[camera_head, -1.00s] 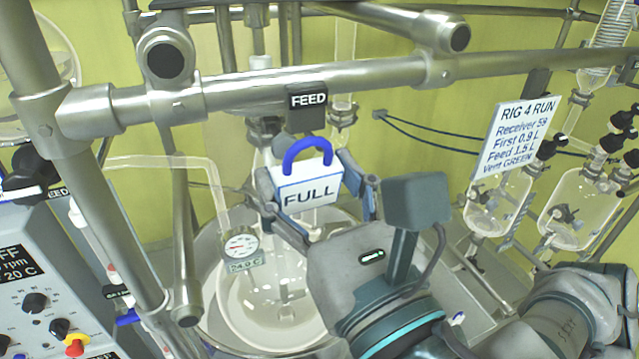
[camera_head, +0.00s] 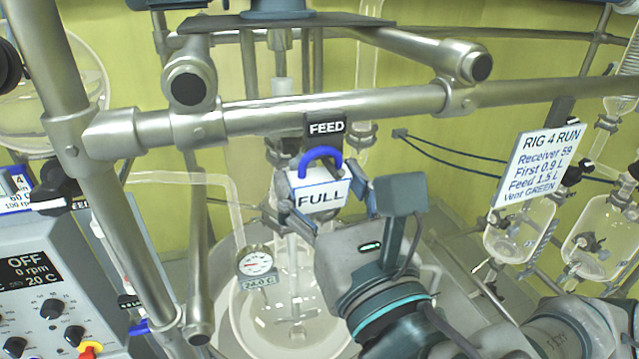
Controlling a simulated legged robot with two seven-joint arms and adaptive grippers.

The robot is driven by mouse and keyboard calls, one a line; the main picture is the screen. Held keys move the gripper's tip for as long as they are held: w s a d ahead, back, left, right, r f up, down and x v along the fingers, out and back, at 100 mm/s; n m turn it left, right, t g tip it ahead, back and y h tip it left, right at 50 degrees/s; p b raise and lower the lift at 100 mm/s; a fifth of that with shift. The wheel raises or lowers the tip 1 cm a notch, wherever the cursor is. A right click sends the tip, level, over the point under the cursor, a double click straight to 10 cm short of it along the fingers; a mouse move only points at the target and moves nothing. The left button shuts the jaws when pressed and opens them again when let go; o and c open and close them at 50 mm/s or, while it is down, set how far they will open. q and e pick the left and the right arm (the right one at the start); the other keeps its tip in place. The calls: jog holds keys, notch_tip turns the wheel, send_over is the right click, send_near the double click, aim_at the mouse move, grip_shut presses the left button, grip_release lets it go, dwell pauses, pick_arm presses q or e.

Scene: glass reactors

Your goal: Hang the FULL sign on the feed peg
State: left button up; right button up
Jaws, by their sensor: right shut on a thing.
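The sign faces me, tilted slightly. My left gripper does not show.
The steel bar (camera_head: 270,116) crosses above the sign. A glass vessel (camera_head: 240,315) with a round dial gauge (camera_head: 255,262) stands below. A RIG 4 RUN board (camera_head: 535,168) and glass receivers are at right. A control box (camera_head: 45,290) is at lower left.

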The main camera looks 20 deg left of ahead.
jog(key=shift+s+d, duration=0.25)
jog(key=shift+d, duration=0.35)
jog(key=shift+d+r, duration=0.1)
jog(key=shift+d, duration=0.15)
jog(key=shift+w+d, duration=0.1)
jog(key=shift+d, duration=0.1)
jog(key=shift+w, duration=0.15)
jog(key=shift+a+f, duration=0.25)
jog(key=shift+a, duration=0.35)
jog(key=shift+a+f, duration=0.15)
jog(key=shift+a, duration=0.4)
jog(key=shift+w+d+f+b, duration=0.15)
jog(key=shift+d+b, duration=0.15)
jog(key=shift+d, duration=0.25)
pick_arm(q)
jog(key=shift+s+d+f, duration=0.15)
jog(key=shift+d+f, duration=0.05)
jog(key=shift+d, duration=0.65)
